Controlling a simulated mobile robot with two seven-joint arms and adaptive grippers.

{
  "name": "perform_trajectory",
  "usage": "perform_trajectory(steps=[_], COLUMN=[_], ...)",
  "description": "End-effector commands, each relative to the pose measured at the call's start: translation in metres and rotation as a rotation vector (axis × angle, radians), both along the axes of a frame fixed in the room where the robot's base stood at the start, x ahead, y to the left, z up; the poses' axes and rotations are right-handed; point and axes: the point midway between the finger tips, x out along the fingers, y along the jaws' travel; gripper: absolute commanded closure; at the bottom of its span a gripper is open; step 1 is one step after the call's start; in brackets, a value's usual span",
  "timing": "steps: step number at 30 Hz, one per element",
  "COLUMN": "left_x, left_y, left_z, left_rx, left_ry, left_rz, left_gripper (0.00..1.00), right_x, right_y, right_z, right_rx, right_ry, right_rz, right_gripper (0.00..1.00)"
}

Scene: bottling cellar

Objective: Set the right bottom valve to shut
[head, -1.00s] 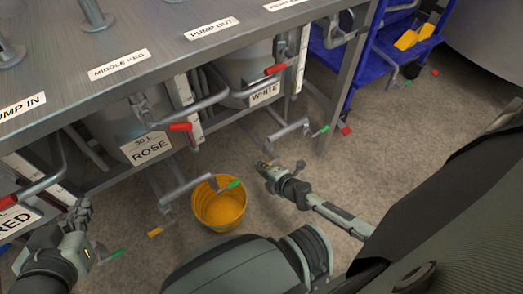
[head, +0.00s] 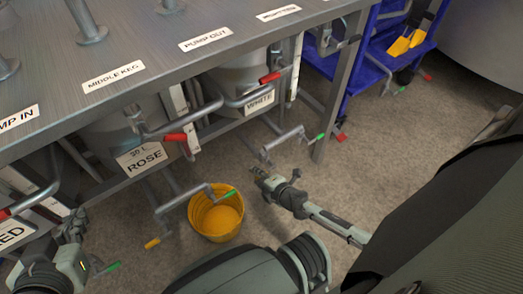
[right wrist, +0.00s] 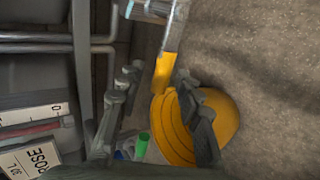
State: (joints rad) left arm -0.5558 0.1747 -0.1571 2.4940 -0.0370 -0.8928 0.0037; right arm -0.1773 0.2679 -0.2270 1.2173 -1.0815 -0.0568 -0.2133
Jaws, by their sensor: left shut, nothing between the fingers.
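The right bottom valve (head: 285,140) is a grey pipe low under the WHITE keg, with a green tip (head: 320,137) at its right end. My right gripper (head: 258,172) is just in front of its left end and hides part of it in the head view. In the right wrist view the right gripper (right wrist: 160,100) has its fingers spread apart. A yellow lever (right wrist: 165,72) shows just beyond and between the fingertips, apparently not gripped. My left gripper (head: 75,226) is shut and empty at the lower left, beside the RED keg label.
A yellow bucket (head: 204,226) stands on the floor left of my right gripper. A blue cart (head: 345,75) stands at the upper right. The floor on the right is open.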

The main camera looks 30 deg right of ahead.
Motion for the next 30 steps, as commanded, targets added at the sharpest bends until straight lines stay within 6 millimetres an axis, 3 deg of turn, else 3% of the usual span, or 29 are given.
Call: perform_trajectory(steps=[18, 30], left_x=[0.000, 0.000], left_y=[0.000, 0.000], left_z=[0.000, 0.000], left_rx=[0.000, 0.000], left_ry=[0.000, 0.000], left_rz=[0.000, 0.001], left_gripper=[1.00, 1.00], right_x=[-0.090, -0.099], right_y=[-0.006, -0.007], right_z=[0.057, 0.065], right_rx=[0.000, -0.002], right_ry=[0.004, 0.002], right_rz=[0.001, 0.000], right_gripper=[0.65, 0.65])
